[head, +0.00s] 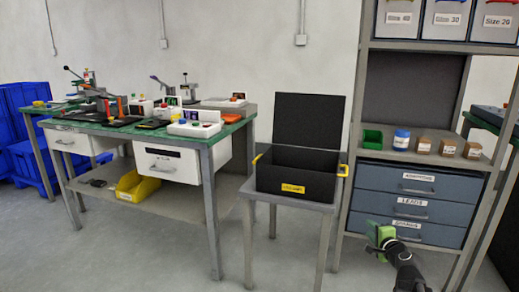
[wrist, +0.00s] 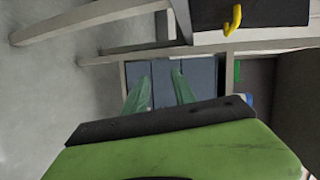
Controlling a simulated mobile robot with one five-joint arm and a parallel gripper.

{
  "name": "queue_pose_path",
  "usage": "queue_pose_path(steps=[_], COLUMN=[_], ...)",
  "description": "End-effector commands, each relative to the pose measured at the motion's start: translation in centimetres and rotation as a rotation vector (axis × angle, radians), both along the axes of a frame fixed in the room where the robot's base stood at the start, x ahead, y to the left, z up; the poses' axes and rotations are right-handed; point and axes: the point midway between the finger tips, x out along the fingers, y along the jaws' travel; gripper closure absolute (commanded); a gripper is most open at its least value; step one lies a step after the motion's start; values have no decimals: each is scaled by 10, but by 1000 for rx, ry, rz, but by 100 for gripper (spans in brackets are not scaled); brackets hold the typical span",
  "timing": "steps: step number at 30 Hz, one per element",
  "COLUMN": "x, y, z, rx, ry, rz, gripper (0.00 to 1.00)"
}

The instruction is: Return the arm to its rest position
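My gripper (head: 381,234) is green and shows at the lower right of the head view, in front of the blue drawer unit (head: 409,202). My dark arm runs from it down to the bottom edge. In the wrist view, the two green fingers of my gripper (wrist: 161,78) stand apart with nothing between them. The drawer fronts (wrist: 203,76) lie beyond the fingertips, turned sideways in that view. My gripper looks open and empty. It appears clear of the drawers, though the exact gap is hard to tell.
A black open-lidded bin (head: 292,171) with yellow handles stands on a small grey table (head: 322,207) left of the shelf. A workbench (head: 150,133) with instruments stands further left. Floor in front is clear.

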Motion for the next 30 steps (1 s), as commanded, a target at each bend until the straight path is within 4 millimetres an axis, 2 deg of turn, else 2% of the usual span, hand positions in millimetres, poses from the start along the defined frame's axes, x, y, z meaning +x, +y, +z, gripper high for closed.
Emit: queue_pose_path(steps=[1, 4, 6, 9, 12, 14, 15, 18, 22, 23, 24, 30], x=[9, 14, 8, -14, -49, -75, -94, -132, -178, -189, -187, -186], y=[43, 129, 184, 248, 291, 302, 302, 275, 240, 240, 242, 243], z=[14, 15, 8, -7, -27, -41, -51, -74, -83, -83, -59, -2], rx=[-35, -144, -240, -392, -564, -676, -748, -868, -957, -962, -967, -965], ry=[31, 118, 192, 310, 452, 557, 635, 817, 1032, 1067, 1054, 1049], rz=[80, 265, 403, 599, 794, 908, 977, 1086, 1214, 1269, 1271, 1266], gripper=[68, 68, 68, 68, 68, 68, 68, 68, 68, 68, 68, 68])
